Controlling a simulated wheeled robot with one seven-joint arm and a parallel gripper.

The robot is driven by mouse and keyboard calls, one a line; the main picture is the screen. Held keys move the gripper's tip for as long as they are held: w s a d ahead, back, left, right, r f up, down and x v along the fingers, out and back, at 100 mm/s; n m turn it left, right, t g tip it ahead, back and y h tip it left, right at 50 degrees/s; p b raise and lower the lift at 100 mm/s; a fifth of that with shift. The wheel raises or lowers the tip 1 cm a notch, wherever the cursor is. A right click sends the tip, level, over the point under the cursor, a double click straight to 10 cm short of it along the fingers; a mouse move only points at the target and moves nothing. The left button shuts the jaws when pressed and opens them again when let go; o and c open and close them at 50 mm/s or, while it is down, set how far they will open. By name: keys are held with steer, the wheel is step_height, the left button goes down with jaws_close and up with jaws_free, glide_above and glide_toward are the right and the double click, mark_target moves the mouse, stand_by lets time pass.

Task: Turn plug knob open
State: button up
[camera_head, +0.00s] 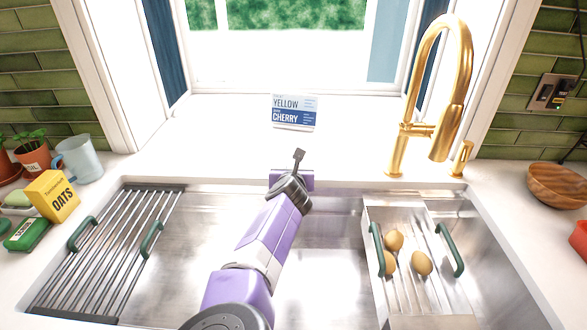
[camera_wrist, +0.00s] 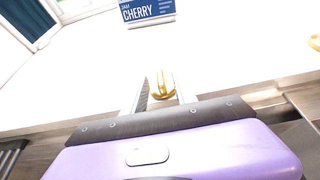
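A small gold knob (camera_wrist: 163,88) with a rounded base stands on the white counter behind the sink, in the middle of the wrist view. It looks like the plug knob. My gripper (camera_wrist: 161,84) is open, with one finger on each side of the knob in that view and a visible gap between them. I cannot tell whether the fingertips reach fully around it. In the head view my gripper (camera_head: 298,157) is over the back edge of the sink, and the knob is hidden behind it.
A gold faucet (camera_head: 450,105) stands to the right. A yellow-cherry card (camera_head: 296,112) stands behind my gripper. A drying rack (camera_head: 108,250) covers the sink's left; a metal tray (camera_head: 413,295) with brown, round items sits at right. The oats box (camera_head: 52,197) is left.

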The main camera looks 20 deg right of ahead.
steer(key=shift+w+d+f, duration=0.25)
steer(key=shift+w, duration=0.4)
jaws_close()
